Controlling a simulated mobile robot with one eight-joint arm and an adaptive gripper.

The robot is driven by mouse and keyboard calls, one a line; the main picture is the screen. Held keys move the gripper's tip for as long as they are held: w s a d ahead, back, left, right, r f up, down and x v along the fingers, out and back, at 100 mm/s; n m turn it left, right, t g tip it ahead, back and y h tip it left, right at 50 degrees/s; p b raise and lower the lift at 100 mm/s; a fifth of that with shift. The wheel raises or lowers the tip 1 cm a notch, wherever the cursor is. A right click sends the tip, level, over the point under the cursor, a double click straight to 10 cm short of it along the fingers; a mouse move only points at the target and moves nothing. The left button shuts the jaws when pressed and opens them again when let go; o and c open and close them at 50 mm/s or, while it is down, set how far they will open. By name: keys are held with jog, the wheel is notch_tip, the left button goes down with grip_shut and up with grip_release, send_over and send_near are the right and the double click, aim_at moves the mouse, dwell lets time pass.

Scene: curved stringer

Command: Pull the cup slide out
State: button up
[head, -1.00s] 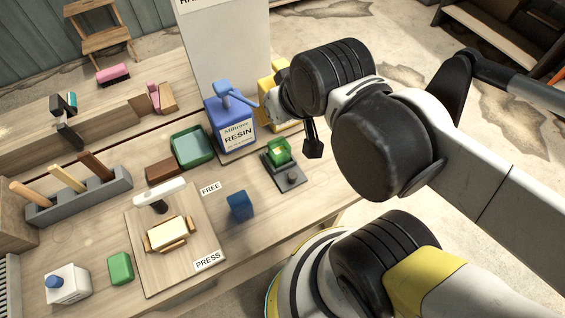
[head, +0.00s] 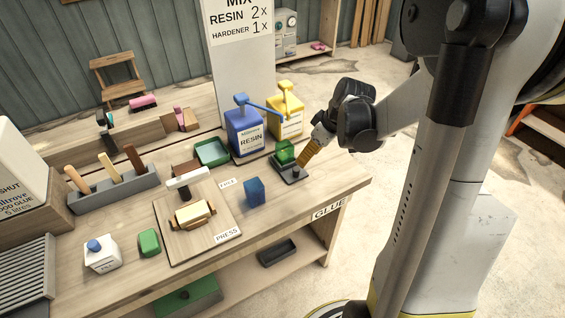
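The cup slide (head: 291,178) is a dark flat plate on the bench, in front of the resin and hardener pumps. A translucent green cup (head: 285,152) stands on its back part, and a small dark knob (head: 296,172) rises near its front. My gripper (head: 302,164) reaches down from the right, with its tip close to the knob and just right of the cup. Its fingers are too small and too end-on to tell whether they are open, or whether they touch the knob.
The blue resin bottle (head: 246,137) and yellow hardener bottle (head: 287,117) stand behind the slide. A blue block (head: 254,191) sits to its left, and a press board (head: 180,234) lies further left. The bench top right of the slide is clear.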

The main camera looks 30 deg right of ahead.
aim_at(297, 169)
jog(key=b+x, duration=0.4)
jog(key=x, duration=0.7)
jog(key=shift+w, duration=0.1)
jog(key=shift+r, duration=0.1)
grip_shut()
